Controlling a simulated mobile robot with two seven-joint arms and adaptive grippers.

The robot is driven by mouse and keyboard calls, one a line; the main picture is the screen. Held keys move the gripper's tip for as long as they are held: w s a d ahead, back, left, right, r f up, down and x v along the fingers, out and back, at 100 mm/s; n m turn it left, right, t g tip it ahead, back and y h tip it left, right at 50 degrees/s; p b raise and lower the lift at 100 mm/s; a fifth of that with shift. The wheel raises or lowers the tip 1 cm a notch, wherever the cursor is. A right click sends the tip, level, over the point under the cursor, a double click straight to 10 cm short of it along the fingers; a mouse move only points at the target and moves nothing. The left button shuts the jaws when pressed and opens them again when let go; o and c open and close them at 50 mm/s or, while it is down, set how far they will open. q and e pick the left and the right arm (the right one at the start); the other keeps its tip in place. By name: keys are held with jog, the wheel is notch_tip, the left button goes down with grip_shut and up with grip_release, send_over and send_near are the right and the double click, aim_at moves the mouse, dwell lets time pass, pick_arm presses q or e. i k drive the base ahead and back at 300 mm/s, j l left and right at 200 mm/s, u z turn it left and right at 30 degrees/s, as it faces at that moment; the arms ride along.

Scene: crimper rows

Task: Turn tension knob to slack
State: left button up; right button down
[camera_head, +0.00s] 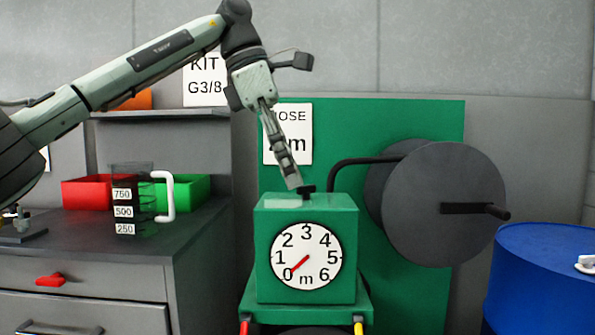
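A green box (262,290) carries a white dial (322,258) marked 0 to 6 m, with its red needle pointing near 0. A small black knob-like part (308,189) stands on top of the box; I cannot tell for sure that it is the tension knob, and no slack mark shows. My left gripper (294,183) points down just left of this part, its tips close to it; I cannot tell whether they touch. Its fingers show nearly edge-on, so their opening is hidden. My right gripper is not in view.
A dark grey reel (440,200) with a crank handle (475,209) stands right of the box, before a green panel (420,110). A blue drum (540,285) is at far right. A grey cabinet (85,235) at left bears red and green bins and a jug (131,195).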

aim_at(306, 191)
jog(key=i, duration=0.9)
